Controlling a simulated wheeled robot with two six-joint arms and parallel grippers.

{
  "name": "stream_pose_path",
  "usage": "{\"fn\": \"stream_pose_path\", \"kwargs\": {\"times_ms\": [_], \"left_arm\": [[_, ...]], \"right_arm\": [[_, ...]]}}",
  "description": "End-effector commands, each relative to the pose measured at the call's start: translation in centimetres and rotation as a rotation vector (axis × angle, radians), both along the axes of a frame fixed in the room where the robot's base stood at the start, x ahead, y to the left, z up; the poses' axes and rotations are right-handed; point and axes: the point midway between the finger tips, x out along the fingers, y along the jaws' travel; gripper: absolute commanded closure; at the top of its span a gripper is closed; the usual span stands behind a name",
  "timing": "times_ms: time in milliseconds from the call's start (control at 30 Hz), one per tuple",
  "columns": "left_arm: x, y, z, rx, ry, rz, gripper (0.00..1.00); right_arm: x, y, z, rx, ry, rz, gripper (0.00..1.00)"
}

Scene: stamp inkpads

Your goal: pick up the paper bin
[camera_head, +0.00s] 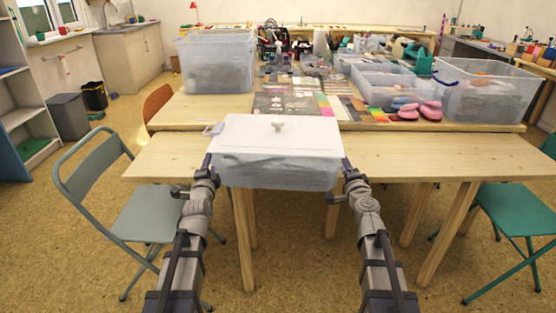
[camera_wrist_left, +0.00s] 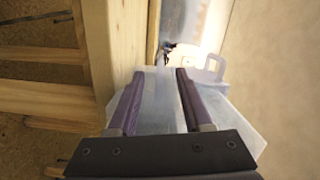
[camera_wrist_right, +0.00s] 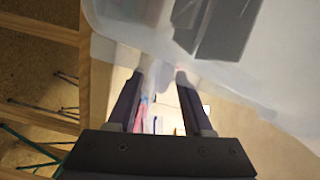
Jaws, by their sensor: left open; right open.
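The paper bin appears to be the translucent plastic box (camera_head: 278,176) with a white lid (camera_head: 255,133), at the near table edge. Dark contents show faintly through its wall. My left gripper (camera_head: 208,162) is open at its left side. In the left wrist view, pale translucent plastic (camera_wrist_left: 158,100) lies between and behind the fingers (camera_wrist_left: 157,76). My right gripper (camera_head: 346,164) is open at its right side. In the right wrist view, the box (camera_wrist_right: 275,85) fills the top right and its pale edge reaches the fingertips (camera_wrist_right: 161,76). Whether either finger touches it is unclear.
A light wooden table (camera_head: 430,153) extends to both sides, mostly bare at the front. Behind are colourful inkpads and cards (camera_head: 300,106), and open clear bins (camera_head: 215,62). A folding chair (camera_head: 150,212) stands left, a green one (camera_head: 515,208) right.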

Motion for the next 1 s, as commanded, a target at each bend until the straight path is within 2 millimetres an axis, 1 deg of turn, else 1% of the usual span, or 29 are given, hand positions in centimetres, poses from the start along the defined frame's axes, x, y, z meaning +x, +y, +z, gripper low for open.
{"fn": "stream_pose_path", "kwargs": {"times_ms": [33, 133, 433, 867, 900, 1000], "left_arm": [[1.05, 0.05, -0.01, 0.001, 0.001, 0.000, 0.50], [1.79, 0.09, -0.02, 0.001, 0.001, 0.000, 0.50], [1.87, 0.10, -0.02, 0.000, 0.001, 0.000, 0.50], [1.86, 0.11, -0.01, 0.000, 0.000, 0.000, 0.99], [1.86, 0.12, 0.00, 0.000, 0.000, 0.000, 1.00], [1.87, 0.13, 0.02, 0.000, -0.001, 0.000, 1.00]], "right_arm": [[1.04, 0.02, -0.01, -0.001, 0.000, 0.000, 0.49], [1.78, 0.07, -0.02, -0.001, 0.001, 0.000, 0.49], [1.87, 0.10, -0.02, 0.000, 0.001, 0.000, 0.49], [1.86, 0.09, -0.02, 0.000, 0.001, 0.000, 0.98], [1.86, 0.09, -0.02, 0.000, 0.001, 0.000, 1.00], [1.86, 0.09, -0.02, -0.001, 0.001, 0.000, 1.00]]}}
